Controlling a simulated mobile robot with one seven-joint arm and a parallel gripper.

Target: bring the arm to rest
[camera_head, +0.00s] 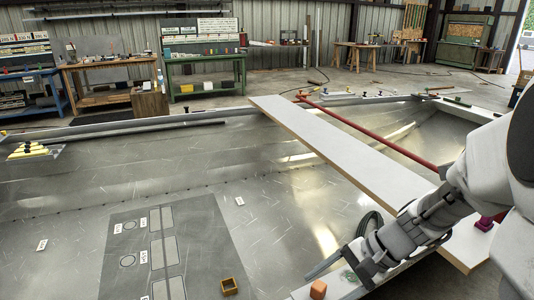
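My arm (430,216) reaches in from the right edge, bent down and to the left over the hull's near right side. My gripper (340,268) is at its lower left end, low near the hull's edge. One slim grey finger points left; the other is not clear, so I cannot tell whether it is open or shut. No held thing shows clearly. An orange block (318,290) lies just below the gripper, apart from it as far as I can see.
A long pale plank (340,150) lies across the hull beside a red bar (370,134). Yellow-topped pieces (30,149) stand left. Workbenches line the back wall.

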